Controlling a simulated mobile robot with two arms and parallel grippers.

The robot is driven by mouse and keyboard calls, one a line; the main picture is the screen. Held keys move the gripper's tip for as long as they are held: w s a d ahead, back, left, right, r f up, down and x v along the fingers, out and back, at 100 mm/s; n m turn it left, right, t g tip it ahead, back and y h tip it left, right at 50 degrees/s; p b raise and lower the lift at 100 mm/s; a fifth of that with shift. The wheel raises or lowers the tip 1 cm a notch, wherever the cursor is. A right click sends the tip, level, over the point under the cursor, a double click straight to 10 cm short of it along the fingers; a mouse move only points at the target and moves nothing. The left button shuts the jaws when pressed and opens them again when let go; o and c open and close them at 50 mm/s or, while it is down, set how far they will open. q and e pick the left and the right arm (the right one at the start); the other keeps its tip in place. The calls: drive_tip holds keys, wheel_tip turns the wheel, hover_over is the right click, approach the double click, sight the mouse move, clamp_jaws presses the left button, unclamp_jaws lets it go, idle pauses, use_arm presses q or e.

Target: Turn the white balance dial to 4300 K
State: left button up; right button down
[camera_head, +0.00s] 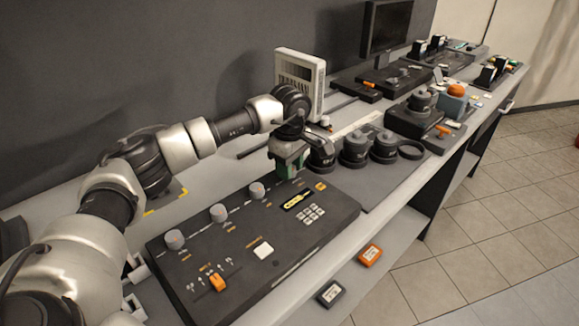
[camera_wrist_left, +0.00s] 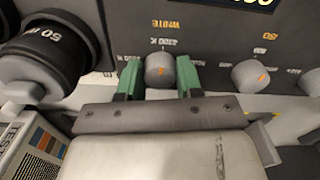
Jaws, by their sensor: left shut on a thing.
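The white balance dial (camera_wrist_left: 160,69) is a grey knob with an orange mark, under an upside-down "WHITE" label in the left wrist view. My left gripper (camera_wrist_left: 160,80) is shut on it, one green finger on each side. In the head view my left gripper (camera_head: 290,160) comes down at the far end of the dark control panel (camera_head: 320,230) and hides the dial. Small scale labels beside the dial are partly covered by the fingers. The lit display (camera_head: 298,199) is too small to read. My right gripper is not in view.
Several other grey knobs, such as one (camera_head: 257,190), line the panel's back edge. An orange switch (camera_head: 217,283) and a white button (camera_head: 263,250) sit nearer. Dark lenses (camera_head: 354,148) stand beyond the gripper, and a white colour chart (camera_head: 302,78) stands behind it.

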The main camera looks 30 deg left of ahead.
use_arm(q)
drive_tip(key=o, duration=0.9)
wheel_tip(320, 180, up, 11)
drive_tip(key=shift+f+b, duration=0.1)
drive_tip(key=shift+b, duration=0.3)
